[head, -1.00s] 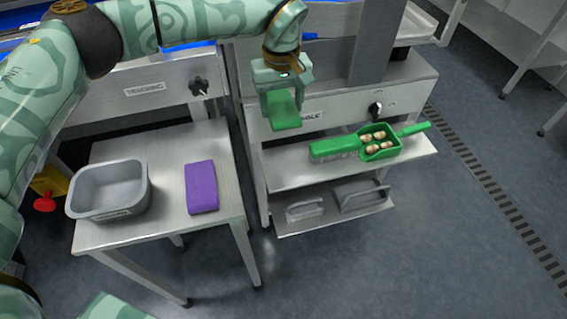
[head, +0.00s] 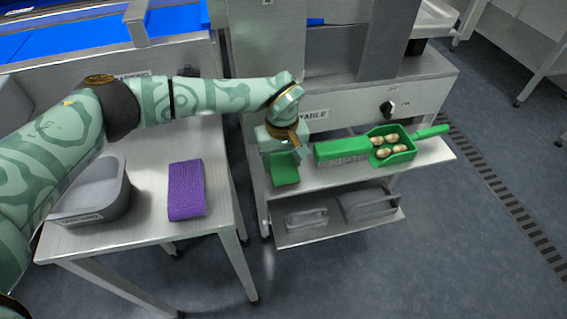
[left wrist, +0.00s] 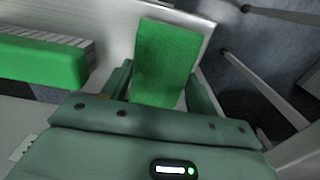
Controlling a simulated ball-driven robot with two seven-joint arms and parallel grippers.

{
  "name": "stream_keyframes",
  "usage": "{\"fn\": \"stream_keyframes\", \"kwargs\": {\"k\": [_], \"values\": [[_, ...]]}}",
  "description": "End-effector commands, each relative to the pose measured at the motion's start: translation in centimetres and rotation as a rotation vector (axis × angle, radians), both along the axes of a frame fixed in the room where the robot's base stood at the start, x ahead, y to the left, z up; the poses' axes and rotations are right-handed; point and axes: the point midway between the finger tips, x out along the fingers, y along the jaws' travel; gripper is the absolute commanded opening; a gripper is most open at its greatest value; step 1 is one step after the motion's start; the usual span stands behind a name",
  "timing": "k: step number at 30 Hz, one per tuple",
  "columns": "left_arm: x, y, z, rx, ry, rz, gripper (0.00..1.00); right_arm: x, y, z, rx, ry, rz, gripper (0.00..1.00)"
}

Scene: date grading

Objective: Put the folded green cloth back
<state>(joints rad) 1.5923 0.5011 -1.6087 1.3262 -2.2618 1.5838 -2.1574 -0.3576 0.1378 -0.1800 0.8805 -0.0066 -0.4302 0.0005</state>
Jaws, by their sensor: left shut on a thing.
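The folded green cloth (head: 285,172) is held in my left gripper (head: 283,152), over the left end of the steel shelf (head: 430,153) below the panel. In the left wrist view the cloth (left wrist: 166,58) sticks out flat from between the two fingers of the left gripper (left wrist: 160,88), with bare shelf around it. I cannot tell whether the cloth touches the shelf. My right gripper is not in view.
A green brush (head: 340,149) lies close right of the cloth, beside a green scoop (head: 402,154) holding several dates. The lower shelf (head: 290,236) holds grey and clear items. On the left table (head: 147,228) are a purple cloth (head: 187,190) and a grey tub (head: 100,195).

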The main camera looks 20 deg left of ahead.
Motion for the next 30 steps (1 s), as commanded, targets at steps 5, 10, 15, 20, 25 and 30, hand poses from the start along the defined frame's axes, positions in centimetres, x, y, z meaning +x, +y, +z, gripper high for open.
{"fn": "stream_keyframes", "kwargs": {"k": [5, 10, 15, 20, 25, 30], "values": [[0.0, 0.0, -1.4, -0.001, 0.001, 0.000, 0.38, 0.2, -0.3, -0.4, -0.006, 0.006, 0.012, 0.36], [0.0, 0.0, -1.4, 0.000, 0.000, -0.001, 0.38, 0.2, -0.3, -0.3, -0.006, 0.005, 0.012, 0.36], [0.0, 0.0, -1.5, 0.000, 0.000, -0.001, 0.81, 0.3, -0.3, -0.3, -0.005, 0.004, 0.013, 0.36], [0.0, 0.0, -1.5, -0.001, 0.001, -0.001, 0.81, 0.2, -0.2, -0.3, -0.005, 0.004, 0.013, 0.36], [0.0, 0.0, -0.9, 0.000, -0.001, 0.000, 0.81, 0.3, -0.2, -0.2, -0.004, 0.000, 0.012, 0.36], [0.1, 0.0, 2.6, 0.001, -0.008, -0.001, 0.81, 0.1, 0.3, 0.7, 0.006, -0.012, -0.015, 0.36]]}}
